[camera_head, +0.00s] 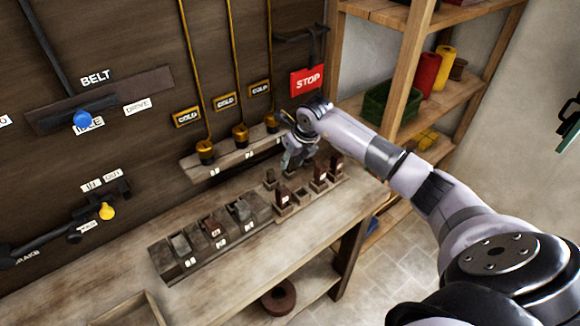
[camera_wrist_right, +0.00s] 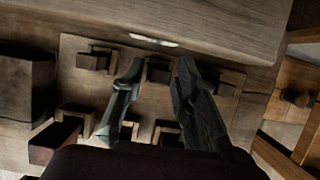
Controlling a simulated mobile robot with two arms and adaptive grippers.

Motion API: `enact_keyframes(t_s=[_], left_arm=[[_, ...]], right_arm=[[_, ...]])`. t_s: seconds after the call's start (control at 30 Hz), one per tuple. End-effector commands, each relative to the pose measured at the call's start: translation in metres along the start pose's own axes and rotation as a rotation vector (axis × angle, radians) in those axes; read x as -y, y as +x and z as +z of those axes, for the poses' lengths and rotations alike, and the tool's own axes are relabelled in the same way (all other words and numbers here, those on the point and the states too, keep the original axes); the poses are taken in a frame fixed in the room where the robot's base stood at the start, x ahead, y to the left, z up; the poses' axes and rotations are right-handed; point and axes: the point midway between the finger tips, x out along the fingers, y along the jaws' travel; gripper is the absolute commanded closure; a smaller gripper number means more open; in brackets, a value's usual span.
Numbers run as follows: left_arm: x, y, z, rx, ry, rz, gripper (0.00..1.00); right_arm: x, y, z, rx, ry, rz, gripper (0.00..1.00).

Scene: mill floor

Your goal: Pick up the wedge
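Several small dark wooden pieces, which look like wedges, stand in holders on a wooden board (camera_head: 296,211) on the bench; I cannot tell which is the task's wedge. One reddish-brown piece (camera_head: 283,194) stands at the board's front left. My right gripper (camera_head: 298,162) is over the back of this board. In the right wrist view its two fingers (camera_wrist_right: 160,68) are apart, with a small dark block (camera_wrist_right: 158,71) in a holder between and beyond them. Nothing is held. The fingers partly hide the board. My left gripper is not in view.
A rack of labelled blocks (camera_head: 163,262) stands left of the board. A wooden ledge (camera_head: 190,166) with hanging rods runs behind it, close to my right gripper. Shelves (camera_head: 408,60) stand at the right.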

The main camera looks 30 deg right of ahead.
Motion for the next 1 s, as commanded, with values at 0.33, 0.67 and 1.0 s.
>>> enact_keyframes(t_s=[0.33, 0.67, 1.0], left_arm=[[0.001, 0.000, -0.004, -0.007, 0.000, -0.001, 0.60], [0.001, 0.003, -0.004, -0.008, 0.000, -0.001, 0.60], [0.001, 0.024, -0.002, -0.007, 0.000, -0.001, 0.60]], right_arm=[[0.000, -0.001, 0.000, 0.000, 0.000, 0.000, 0.96], [0.000, -0.004, 0.002, 0.002, -0.001, 0.000, 0.96], [0.016, -0.031, 0.007, -0.002, 0.003, -0.005, 0.96]])
